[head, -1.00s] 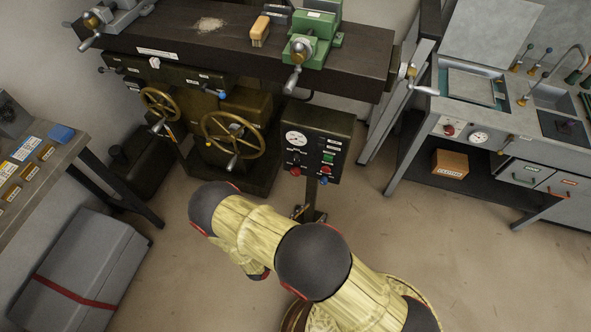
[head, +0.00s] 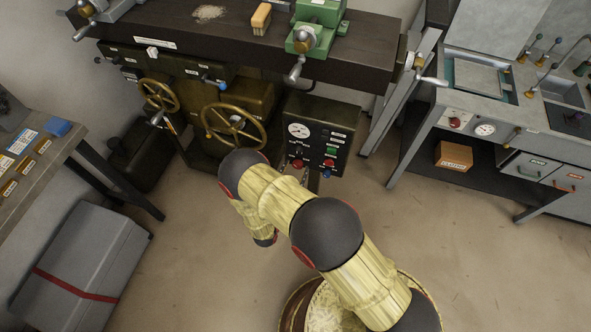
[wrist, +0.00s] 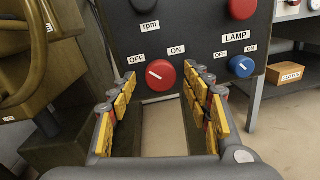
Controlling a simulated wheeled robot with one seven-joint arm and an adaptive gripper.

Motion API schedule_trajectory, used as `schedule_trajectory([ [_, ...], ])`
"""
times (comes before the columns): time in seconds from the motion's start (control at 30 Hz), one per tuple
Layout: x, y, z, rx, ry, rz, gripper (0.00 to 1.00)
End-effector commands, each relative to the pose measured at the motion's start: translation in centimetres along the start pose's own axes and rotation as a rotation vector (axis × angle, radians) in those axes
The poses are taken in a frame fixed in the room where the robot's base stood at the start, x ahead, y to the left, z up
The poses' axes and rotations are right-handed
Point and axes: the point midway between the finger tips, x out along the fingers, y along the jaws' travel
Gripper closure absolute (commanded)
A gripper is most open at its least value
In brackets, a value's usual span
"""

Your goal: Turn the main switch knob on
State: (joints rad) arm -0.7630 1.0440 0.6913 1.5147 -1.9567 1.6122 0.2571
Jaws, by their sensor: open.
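The red knob (wrist: 161,75) with OFF and ON labels sits on the lower left of the dark control panel (head: 340,118). Its white mark slants up and left, toward OFF. In the head view the red knob (head: 298,163) is small, just beyond my arm. My gripper (wrist: 160,80) is open and empty, with its yellow-padded fingers on either side of the red knob in the picture. I cannot tell how much gap is left between fingertips and panel. In the head view my arm hides most of the gripper.
A blue LAMP knob (wrist: 241,66) is right of the red knob, with a large red button (wrist: 242,8) above it. A brass handwheel (head: 233,126) stands left of the panel. A steel bench (head: 478,120) with a cardboard box (head: 453,156) is at right. The floor nearby is clear.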

Motion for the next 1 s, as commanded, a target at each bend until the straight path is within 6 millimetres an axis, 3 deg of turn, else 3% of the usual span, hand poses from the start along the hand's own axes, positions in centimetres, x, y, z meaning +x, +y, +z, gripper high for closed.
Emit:
schedule_trajectory([
  [0.4, 0.89, -0.02, 0.03, -0.001, 0.000, 0.000, 0.51],
  [1.0, 0.88, -0.05, 0.02, -0.001, 0.000, -0.001, 0.85],
])
